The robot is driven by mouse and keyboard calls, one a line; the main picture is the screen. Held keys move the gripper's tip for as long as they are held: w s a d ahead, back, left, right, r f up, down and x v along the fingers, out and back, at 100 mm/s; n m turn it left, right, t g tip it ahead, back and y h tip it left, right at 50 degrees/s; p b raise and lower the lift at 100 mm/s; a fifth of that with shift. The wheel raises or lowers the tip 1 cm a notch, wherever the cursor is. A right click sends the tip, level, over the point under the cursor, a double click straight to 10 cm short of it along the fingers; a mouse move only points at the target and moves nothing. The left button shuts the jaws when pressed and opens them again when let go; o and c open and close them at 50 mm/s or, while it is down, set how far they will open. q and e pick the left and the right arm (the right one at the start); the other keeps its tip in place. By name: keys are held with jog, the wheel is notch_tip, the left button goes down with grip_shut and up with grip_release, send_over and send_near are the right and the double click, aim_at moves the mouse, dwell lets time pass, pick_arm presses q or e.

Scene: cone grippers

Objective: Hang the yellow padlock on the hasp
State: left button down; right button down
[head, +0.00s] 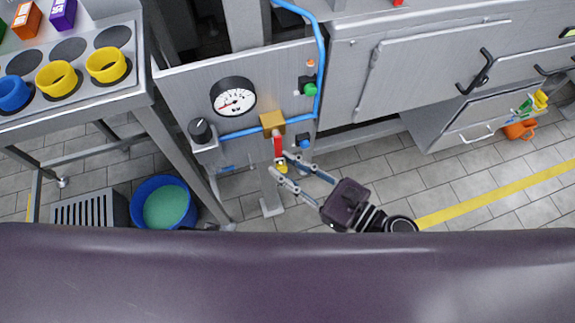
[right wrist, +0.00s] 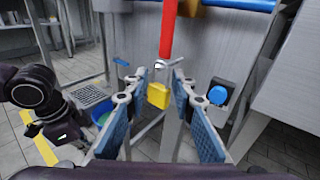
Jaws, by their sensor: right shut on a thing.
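The yellow padlock (right wrist: 158,95) is between the fingertips of my right gripper (right wrist: 160,72), which is shut on it. It also shows small in the head view (head: 281,168), at the right gripper (head: 279,164). A red bar (head: 278,146) hangs from a brass-coloured block on the steel panel. The bar (right wrist: 168,30) ends just above the padlock, near its metal shackle. I cannot tell whether the shackle passes through anything. No other part looks clearly like a hasp.
The panel carries a pressure gauge (head: 233,97), a black knob (head: 200,130), a blue pipe (head: 321,60), a green button (head: 310,89) and a blue button (right wrist: 218,95). A blue bucket (head: 163,203) stands on the floor at left. Steel cabinets (head: 420,70) are at right.

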jog(key=c, duration=1.5)
grip_release()
jog(key=shift+c, duration=0.2)
jog(key=v, duration=1.2)
jog(key=shift+w+r, duration=0.1)
